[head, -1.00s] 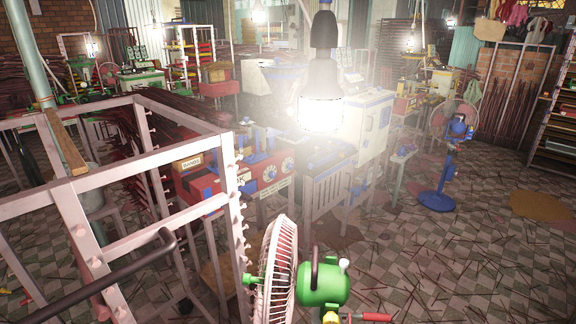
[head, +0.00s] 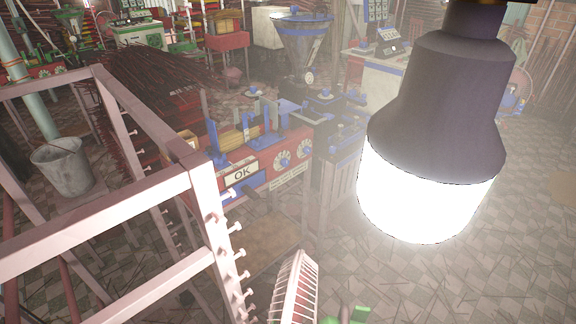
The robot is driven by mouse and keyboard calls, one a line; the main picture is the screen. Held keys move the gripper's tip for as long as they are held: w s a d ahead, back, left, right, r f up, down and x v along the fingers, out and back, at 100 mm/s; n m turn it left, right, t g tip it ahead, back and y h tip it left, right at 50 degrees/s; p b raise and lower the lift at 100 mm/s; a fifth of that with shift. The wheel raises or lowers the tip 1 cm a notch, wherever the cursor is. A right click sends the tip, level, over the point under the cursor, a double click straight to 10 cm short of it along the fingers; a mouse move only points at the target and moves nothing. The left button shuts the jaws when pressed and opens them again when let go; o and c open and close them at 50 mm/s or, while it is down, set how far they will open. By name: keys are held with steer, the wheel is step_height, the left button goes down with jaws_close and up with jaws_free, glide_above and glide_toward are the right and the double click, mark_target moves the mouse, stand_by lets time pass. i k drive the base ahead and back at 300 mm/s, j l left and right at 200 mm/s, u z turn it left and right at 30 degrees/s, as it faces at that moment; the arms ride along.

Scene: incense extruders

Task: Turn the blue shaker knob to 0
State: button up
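A red and blue extruder machine (head: 262,178) stands in the middle of the head view, with an "OK" label on its front. I cannot tell which part is the blue shaker knob, and no setting is readable. My gripper is not in view.
A large lit bulb (head: 425,195) hangs close in front at right, hiding the floor and machines behind. A pale metal rack (head: 110,225) with pegs fills the left front. A fan (head: 295,290) stands at bottom centre. Patterned floor (head: 470,285) is open at lower right.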

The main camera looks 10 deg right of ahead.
mark_target(284, 162)
steer(key=z, duration=1)
steer(key=i+l+z, duration=0.1)
steer(key=i+z, duration=0.4)
steer(key=i, duration=0.8)
steer(key=i+u, duration=0.1)
steer(key=i, duration=0.75)
steer(key=i+l, duration=0.1)
steer(key=i, duration=0.75)
steer(key=u, duration=0.85)
steer(key=i+u, duration=0.1)
steer(key=u, duration=0.35)
steer(key=l+u, duration=0.1)
steer(key=u, duration=1.2)
steer(key=l+u, duration=0.15)
steer(key=u, duration=0.25)
